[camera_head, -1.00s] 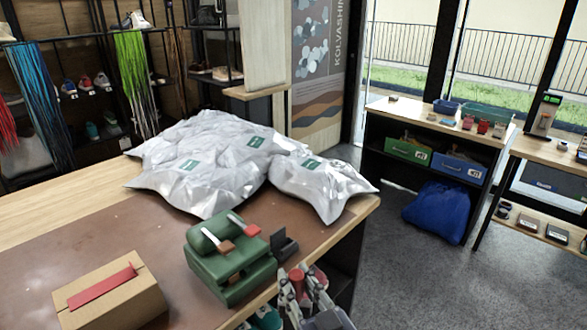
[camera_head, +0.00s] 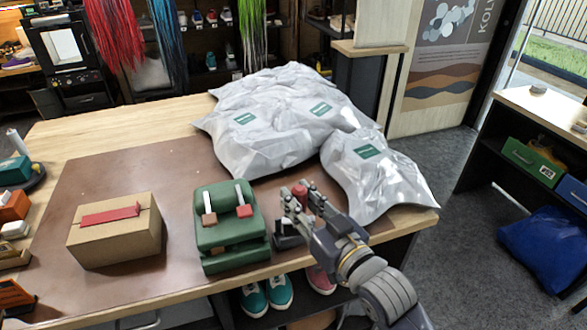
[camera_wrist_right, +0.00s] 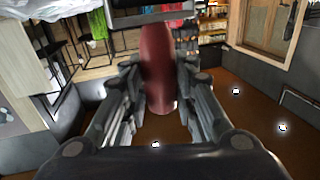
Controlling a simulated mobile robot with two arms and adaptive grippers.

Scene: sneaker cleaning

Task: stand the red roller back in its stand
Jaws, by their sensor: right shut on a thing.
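The red roller (camera_head: 301,191) is between the fingers of my right gripper (camera_head: 304,203), roughly upright, with its top showing above them. It also shows in the right wrist view (camera_wrist_right: 158,65), held between both fingers. A small black stand (camera_head: 286,240) sits on the bench just right of the green machine. In the head view, the gripper and roller are over or close to this stand and partly hide it. I cannot tell whether the roller touches the stand. My left gripper is out of view.
The green machine (camera_head: 226,228) with two levers stands close left of the stand. A cardboard box (camera_head: 115,243) with a red strip is farther left. Silver bags (camera_head: 378,172) lie behind the gripper. The bench's front edge (camera_head: 232,285) is near, with shoes on a shelf below.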

